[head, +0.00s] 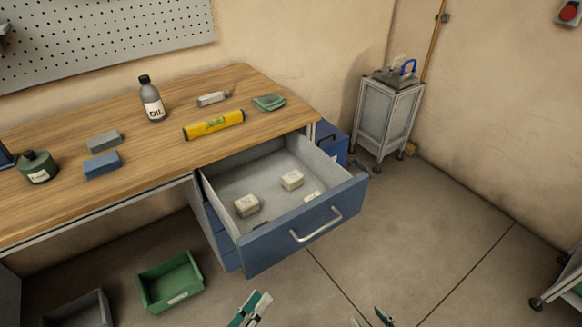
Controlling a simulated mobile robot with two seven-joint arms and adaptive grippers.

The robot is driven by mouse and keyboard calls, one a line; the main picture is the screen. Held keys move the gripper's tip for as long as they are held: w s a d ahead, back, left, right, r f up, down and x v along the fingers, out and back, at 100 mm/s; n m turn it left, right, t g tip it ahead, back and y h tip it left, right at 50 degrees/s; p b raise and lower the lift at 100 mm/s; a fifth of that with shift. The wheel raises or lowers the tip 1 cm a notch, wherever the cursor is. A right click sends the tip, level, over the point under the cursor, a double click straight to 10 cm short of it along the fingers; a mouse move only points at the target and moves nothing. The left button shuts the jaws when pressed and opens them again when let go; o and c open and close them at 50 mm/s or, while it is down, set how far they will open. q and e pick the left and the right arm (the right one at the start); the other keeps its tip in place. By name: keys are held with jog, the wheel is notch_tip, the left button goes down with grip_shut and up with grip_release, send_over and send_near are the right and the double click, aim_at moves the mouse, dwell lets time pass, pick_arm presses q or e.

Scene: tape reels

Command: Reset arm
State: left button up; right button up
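My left gripper (252,308) shows at the bottom edge, in front of the open drawer and over the floor. Its green and pale fingers lie close together in this view, and I cannot tell whether they are apart. My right gripper (369,318) is at the bottom edge further right. Only its fingertips show, with a gap between them and nothing seen in the gap. The rest of both arms is out of view. No tape reel is clearly recognisable.
The blue-fronted drawer (305,228) is pulled out; cream blocks (247,206) (292,180) lie inside. The workbench (165,160) carries a yellow tube (213,125), an oil bottle (152,99) and a green cloth (268,102). A green bin (170,282) stands on the floor. Floor at right is mostly clear.

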pick_arm(q)
jog(key=s+a+f+m+g+y, duration=0.1)
jog(key=a+f+m+g+y, duration=0.1)
jog(key=a, duration=0.4)
jog(key=s+a+f+m+g+y, duration=0.1)
jog(key=a+f+m+g+y, duration=0.1)
jog(key=a+f+m+y, duration=0.1)
jog(key=a+m+y, duration=0.1)
jog(key=a+y, duration=0.1)
jog(key=a, duration=0.1)
jog(key=shift+s+f+m+g, duration=0.2)
jog(key=shift+s+m+g, duration=0.1)
jog(key=shift+g, duration=0.1)
jog(key=shift+w+d, duration=0.1)
